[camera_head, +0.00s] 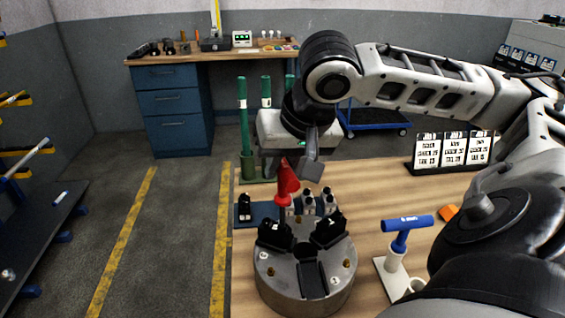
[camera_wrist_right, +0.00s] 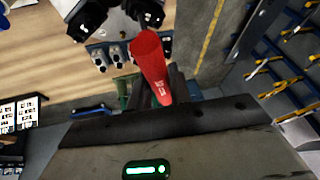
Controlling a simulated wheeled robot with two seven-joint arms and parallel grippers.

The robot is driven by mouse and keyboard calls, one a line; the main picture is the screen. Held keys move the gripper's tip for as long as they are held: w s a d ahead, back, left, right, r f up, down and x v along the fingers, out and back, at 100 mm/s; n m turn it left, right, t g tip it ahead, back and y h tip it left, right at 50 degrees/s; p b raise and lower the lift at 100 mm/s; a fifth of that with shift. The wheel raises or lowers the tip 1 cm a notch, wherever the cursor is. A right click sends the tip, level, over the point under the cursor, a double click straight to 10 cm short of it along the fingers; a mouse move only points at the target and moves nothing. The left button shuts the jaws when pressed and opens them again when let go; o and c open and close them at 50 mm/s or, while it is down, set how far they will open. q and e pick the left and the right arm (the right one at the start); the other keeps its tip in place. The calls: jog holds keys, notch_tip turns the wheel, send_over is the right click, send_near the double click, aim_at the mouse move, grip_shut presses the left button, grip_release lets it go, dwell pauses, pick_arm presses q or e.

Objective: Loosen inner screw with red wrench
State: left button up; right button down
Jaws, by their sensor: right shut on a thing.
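The red wrench (camera_head: 287,181) is in my right gripper (camera_head: 296,168), which is shut on it above the back of the round chuck. It also shows as a red cylinder in the right wrist view (camera_wrist_right: 150,62). The grey chuck (camera_head: 303,291) stands on the wooden table with black jaws (camera_head: 312,276) on its top face and brass-coloured screws on its face. The wrench's lower end is near the chuck's back edge; I cannot tell whether it touches anything. The inner screw cannot be made out clearly. My left gripper is not in view.
A blue T-handle wrench (camera_head: 407,222) stands in a white holder on the wooden table (camera_head: 365,195), right of the chuck. Several grey jaw blocks (camera_head: 310,203) sit on a blue mat behind the chuck. Green posts (camera_head: 243,115) rise at the back. A card rack (camera_head: 452,152) stands at right.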

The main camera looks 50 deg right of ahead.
jog(key=shift+f, duration=0.15)
dwell(0.4)
jog(key=shift+d+f+n, duration=0.1)
jog(key=shift+n, duration=0.3)
jog(key=shift+n+y, duration=0.6)
jog(key=shift+n, duration=0.4)
jog(key=shift+n, duration=0.3)
jog(key=shift+a+n+y, duration=0.2)
jog(key=shift+n+y, duration=0.4)
jog(key=shift+n, duration=0.5)
